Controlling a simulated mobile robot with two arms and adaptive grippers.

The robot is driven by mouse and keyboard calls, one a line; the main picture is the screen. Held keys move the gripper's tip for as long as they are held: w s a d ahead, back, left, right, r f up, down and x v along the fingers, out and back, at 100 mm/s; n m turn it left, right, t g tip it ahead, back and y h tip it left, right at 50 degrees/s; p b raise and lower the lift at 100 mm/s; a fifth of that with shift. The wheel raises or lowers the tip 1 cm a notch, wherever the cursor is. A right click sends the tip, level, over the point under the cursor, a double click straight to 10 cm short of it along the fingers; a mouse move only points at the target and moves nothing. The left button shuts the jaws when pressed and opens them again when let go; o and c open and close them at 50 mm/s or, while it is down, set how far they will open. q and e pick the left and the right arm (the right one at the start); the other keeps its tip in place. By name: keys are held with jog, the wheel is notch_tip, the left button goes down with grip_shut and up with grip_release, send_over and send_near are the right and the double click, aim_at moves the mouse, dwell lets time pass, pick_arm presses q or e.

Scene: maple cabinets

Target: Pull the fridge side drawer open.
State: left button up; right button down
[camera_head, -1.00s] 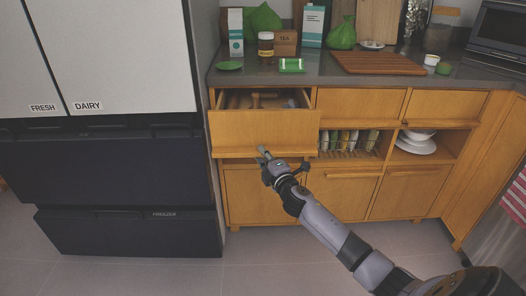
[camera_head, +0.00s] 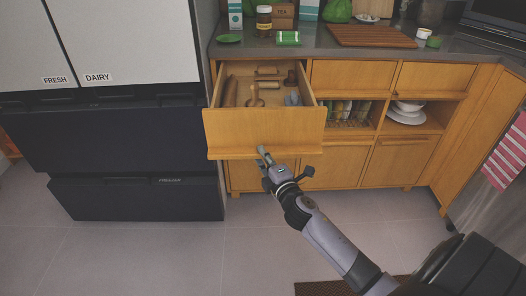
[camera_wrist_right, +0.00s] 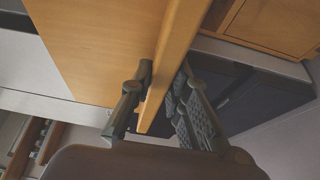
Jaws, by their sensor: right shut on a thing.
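The drawer beside the fridge (camera_head: 262,130) is a maple drawer with a wide front, pulled well out of the cabinet. Wooden utensils and other small items lie inside it. My right gripper (camera_head: 265,157) is at the lower edge of the drawer front. In the right wrist view its two fingers (camera_wrist_right: 157,92) sit on either side of the wooden lip of the drawer front (camera_wrist_right: 173,62), shut on it. The fridge (camera_head: 120,130), with a white upper part and dark lower drawers, stands to the left. My left gripper is not in view.
A grey counter (camera_head: 300,50) above holds a jar (camera_head: 264,20), a green dish (camera_head: 229,39), a green tray (camera_head: 289,38) and a wooden board (camera_head: 370,35). To the right are open shelves with white plates (camera_head: 405,116). The tiled floor in front is mostly clear, with a dark mat (camera_head: 335,288) at the bottom.

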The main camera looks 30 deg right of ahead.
jog(key=shift+s+f, duration=0.1)
jog(key=c, duration=1.5)
grip_release()
jog(key=s, duration=0.4)
jog(key=s+a, duration=0.1)
jog(key=s, duration=0.3)
jog(key=s+a, duration=0.1)
jog(key=s, duration=0.2)
jog(key=shift+s, duration=0.4)
